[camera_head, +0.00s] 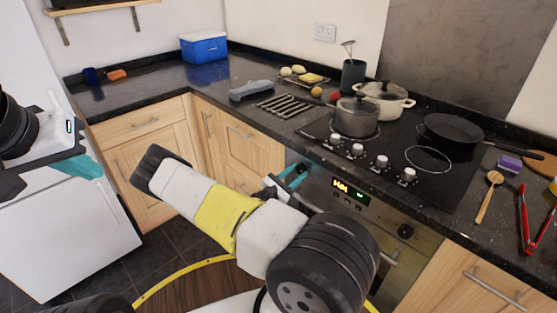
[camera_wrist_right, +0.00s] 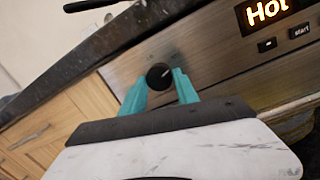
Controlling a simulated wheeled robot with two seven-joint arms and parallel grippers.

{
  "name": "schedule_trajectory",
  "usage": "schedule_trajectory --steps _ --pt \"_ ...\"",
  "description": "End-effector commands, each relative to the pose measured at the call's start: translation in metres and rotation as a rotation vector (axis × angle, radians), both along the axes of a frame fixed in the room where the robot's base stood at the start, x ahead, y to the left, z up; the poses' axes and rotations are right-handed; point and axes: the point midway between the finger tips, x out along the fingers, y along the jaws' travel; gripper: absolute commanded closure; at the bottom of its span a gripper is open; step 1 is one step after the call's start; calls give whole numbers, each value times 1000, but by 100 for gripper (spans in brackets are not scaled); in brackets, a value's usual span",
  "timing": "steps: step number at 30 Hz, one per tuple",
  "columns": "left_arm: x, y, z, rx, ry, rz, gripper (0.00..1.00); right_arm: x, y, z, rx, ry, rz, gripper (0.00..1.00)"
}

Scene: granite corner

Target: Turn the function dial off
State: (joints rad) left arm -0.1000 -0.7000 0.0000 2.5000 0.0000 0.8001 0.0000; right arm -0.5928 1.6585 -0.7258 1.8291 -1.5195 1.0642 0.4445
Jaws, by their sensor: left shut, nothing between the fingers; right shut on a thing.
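The function dial is a round black knob at the left end of the steel oven front; it shows in the wrist view (camera_wrist_right: 159,76) with a pale mark on its face. My right gripper (camera_head: 291,174) reaches the oven front in the head view. In the wrist view its teal fingers (camera_wrist_right: 160,88) stand on either side of the dial, shut on it. The oven display (camera_head: 349,190) is lit and reads "Hot" in the wrist view (camera_wrist_right: 267,11). My left gripper (camera_head: 88,166) is shut and empty at the left edge, far from the oven.
A second black dial (camera_head: 404,231) sits at the right of the oven front. The oven handle (camera_head: 390,258) runs below. Above are the hob (camera_head: 445,190), its several pale knobs, a lidded pot (camera_head: 357,117) and a frying pan (camera_head: 455,130). Open floor lies at the left.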

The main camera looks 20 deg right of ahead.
Motion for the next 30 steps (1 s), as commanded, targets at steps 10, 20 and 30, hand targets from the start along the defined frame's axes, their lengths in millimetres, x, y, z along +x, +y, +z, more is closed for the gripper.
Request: schedule_trajectory --steps 10,20,30 --pt "0 0 0 0 0 0 100 -1 0 -1 -123 307 2 100" --pt "0 0 0 0 0 0 100 -3 0 0 -243 596 2 100" --pt "0 0 0 0 0 0 100 -4 -1 2 -361 881 2 100"
